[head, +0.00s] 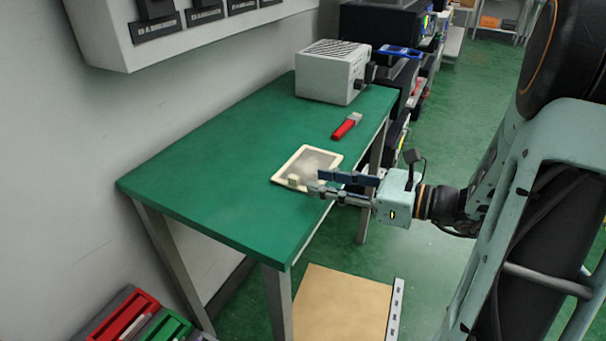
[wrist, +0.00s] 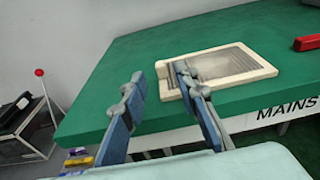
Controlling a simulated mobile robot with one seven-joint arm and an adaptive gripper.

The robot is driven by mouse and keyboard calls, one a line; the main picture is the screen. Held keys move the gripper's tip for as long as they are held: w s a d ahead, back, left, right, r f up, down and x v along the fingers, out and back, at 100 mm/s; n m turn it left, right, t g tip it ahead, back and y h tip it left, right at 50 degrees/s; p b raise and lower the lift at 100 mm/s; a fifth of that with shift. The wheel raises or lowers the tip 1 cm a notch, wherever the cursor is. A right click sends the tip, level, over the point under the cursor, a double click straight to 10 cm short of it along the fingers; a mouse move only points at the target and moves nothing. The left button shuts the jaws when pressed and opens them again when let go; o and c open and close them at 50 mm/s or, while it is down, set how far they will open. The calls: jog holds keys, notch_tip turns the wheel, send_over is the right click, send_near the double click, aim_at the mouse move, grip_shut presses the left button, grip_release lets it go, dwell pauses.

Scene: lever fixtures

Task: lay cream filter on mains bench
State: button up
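The cream filter (head: 316,160), a flat frame with a grey mesh and a small block-like tab at one end, lies flat on the green mains bench (head: 220,170) near its front edge. It also shows in the wrist view (wrist: 222,64), above the MAINS label on the bench edge. My gripper (head: 317,183) is open, at the filter's near end. In the wrist view its two blue fingers (wrist: 158,84) stand apart; the right one overlaps the filter's tab end in the picture and the left one is over bare bench.
A grey box-shaped device (head: 330,75) stands at the bench's far end, and a red-handled tool (head: 347,126) lies between it and the filter. A wall panel (head: 180,25) hangs over the back. The bench's left part is clear. A tan board (head: 340,305) lies on the floor.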

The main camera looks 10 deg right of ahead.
jog(key=shift+v, duration=2.25)
